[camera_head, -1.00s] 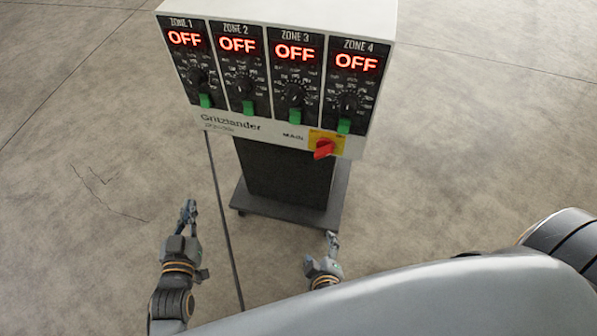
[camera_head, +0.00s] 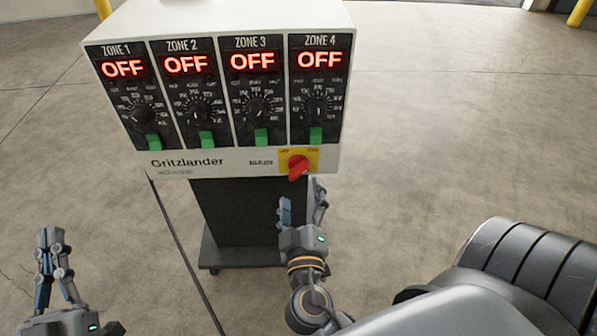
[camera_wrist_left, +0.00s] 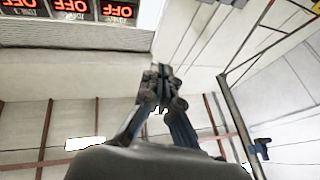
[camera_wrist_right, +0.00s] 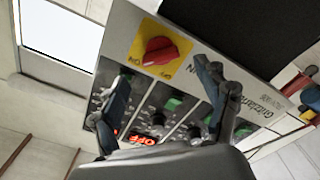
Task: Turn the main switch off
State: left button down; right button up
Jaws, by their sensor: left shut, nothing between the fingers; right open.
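The red main switch (camera_head: 298,167) sits on a yellow plate at the lower right of the controller's front, beside the word MAIN. It also shows large in the right wrist view (camera_wrist_right: 160,52), upside down, with its handle turned at a slant in the head view. My right gripper (camera_head: 302,197) is open just below the switch, apart from it and empty; its spread fingers show in the right wrist view (camera_wrist_right: 165,90). My left gripper (camera_head: 50,238) is shut and empty, low at the far left, away from the controller; its closed fingertips show in the left wrist view (camera_wrist_left: 160,75).
The white Gritzlander controller (camera_head: 230,161) has several zone panels, all reading OFF, with black dials and green switches. It stands on a dark pedestal with a wheeled base (camera_head: 225,253). The floor around is clear.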

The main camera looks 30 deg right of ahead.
aim_at(299, 176)
jog(key=x, duration=0.6)
jog(key=shift+w+d+p, duration=0.15)
jog(key=shift+w+p, duration=0.1)
jog(key=shift+p, duration=0.05)
pick_arm(q)
jog(key=f+g, duration=0.1)
jog(key=w+f+g, duration=0.1)
jog(key=f, duration=0.1)
jog(key=shift+a+f+y, duration=0.15)
jog(key=shift+y, duration=0.25)
pick_arm(e)
jog(key=c, duration=1.2)
jog(key=shift+o, duration=0.2)
